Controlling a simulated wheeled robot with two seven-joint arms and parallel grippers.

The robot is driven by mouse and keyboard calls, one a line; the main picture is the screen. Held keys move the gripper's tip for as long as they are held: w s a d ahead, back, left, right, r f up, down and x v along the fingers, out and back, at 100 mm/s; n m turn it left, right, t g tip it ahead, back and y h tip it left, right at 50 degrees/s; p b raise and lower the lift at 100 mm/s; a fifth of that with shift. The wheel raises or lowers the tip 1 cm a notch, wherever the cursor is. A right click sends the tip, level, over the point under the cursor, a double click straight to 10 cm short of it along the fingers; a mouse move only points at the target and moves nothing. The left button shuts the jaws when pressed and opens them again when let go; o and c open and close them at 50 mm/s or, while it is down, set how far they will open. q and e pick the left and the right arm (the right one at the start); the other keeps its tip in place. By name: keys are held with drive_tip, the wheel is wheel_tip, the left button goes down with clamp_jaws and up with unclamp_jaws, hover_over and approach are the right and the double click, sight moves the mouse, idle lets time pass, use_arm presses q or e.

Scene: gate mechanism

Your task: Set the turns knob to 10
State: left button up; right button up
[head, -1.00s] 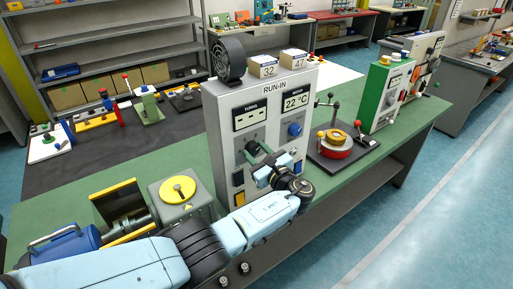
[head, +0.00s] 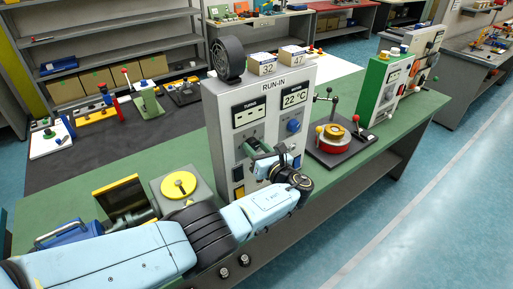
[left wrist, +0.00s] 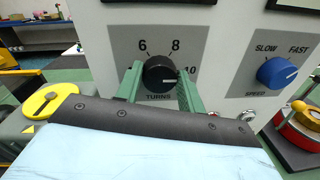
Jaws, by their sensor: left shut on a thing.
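The turns knob (left wrist: 158,72) is a black round dial on the grey RUN-IN panel (head: 222,115). Numbers 6, 8 and 10 show around it. Its white mark points right, on the side of the 10; the exact setting is hard to tell. My left gripper (left wrist: 160,88) has its green fingers on either side of the knob and is shut on it. In the head view, my left gripper (head: 258,147) hides most of the knob. The turns display (head: 249,114) shows only dashes. My right gripper is not in view.
A blue speed knob (left wrist: 277,72) sits right of the turns knob, and also shows in the head view (head: 293,126). A red and yellow device (head: 333,140) stands right of the panel. A box with a yellow dial (head: 179,186) stands at left on the green bench (head: 385,152).

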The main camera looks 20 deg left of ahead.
use_arm(q)
drive_tip(key=o, duration=1)
drive_tip(key=shift+c, duration=0.2)
drive_tip(key=p+v, duration=0.1)
drive_tip(key=v, duration=1.2)
drive_tip(key=shift+d, duration=0.2)
drive_tip(key=shift+s, duration=0.1)
